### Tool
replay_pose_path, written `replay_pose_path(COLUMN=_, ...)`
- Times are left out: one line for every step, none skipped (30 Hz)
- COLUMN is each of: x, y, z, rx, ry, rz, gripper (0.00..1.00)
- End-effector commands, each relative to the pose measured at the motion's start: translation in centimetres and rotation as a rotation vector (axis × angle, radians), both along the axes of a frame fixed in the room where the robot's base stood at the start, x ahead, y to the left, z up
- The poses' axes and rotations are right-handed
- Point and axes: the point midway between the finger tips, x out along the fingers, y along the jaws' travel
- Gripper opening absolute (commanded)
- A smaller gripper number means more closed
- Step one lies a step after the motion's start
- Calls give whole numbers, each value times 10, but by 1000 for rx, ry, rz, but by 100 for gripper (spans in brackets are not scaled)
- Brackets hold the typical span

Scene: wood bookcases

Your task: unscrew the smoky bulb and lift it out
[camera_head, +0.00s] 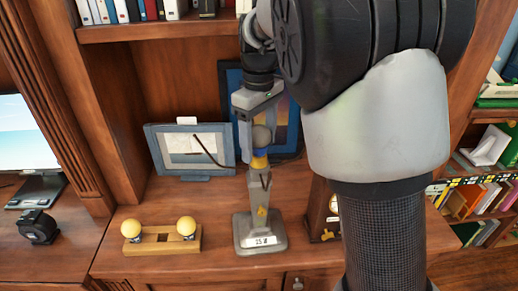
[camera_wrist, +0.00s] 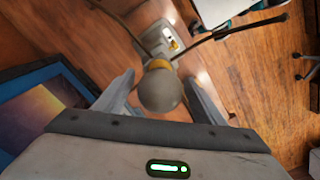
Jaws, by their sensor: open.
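The smoky bulb (camera_head: 261,136) is a grey, dull globe at the top of the grey lamp stand (camera_head: 258,200). The stand is upright on a square base labelled 15 W. My gripper (camera_head: 260,124) points down over the bulb and is open. In the wrist view the bulb (camera_wrist: 160,92) lies between the two spread fingers (camera_wrist: 160,84), with visible space on both sides. I see no clear contact. The bulb's threaded end is hidden.
A wooden holder (camera_head: 160,245) with two pale yellow bulbs (camera_head: 186,226) stands left of the lamp. A framed picture (camera_head: 190,150) and a blue-framed panel (camera_head: 231,90) stand behind. A wooden box (camera_head: 322,212) is close on the right.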

Motion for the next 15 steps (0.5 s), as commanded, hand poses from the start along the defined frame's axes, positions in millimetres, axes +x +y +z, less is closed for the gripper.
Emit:
replay_pose_path(x=-1, y=0, z=-6, rx=0, ry=3, rz=0, gripper=64)
replay_pose_path(x=-1, y=0, z=-9, rx=0, ry=3, rz=0, gripper=64)
replay_pose_path(x=-1, y=0, z=-12, rx=0, ry=1, rz=0, gripper=64)
replay_pose_path(x=0, y=0, z=-13, rx=1, ry=1, rz=0, gripper=64)
replay_pose_path(x=0, y=0, z=-14, rx=1, ry=1, rz=0, gripper=64)
replay_pose_path(x=0, y=0, z=-16, rx=1, ry=1, rz=0, gripper=64)
replay_pose_path(x=0, y=0, z=-16, rx=1, ry=1, rz=0, gripper=64)
replay_pose_path(x=0, y=0, z=-17, rx=0, ry=0, rz=-1, gripper=64)
replay_pose_path(x=0, y=0, z=-17, rx=0, ry=0, rz=-1, gripper=64)
replay_pose_path(x=0, y=0, z=-17, rx=0, ry=0, rz=-1, gripper=64)
replay_pose_path(x=0, y=0, z=-17, rx=0, ry=0, rz=-1, gripper=64)
replay_pose_path(x=0, y=0, z=-17, rx=0, ry=0, rz=-1, gripper=64)
replay_pose_path(x=0, y=0, z=-17, rx=0, ry=0, rz=-1, gripper=64)
replay_pose_path(x=0, y=0, z=-17, rx=0, ry=0, rz=-1, gripper=64)
replay_pose_path(x=0, y=0, z=-17, rx=0, ry=0, rz=-1, gripper=62)
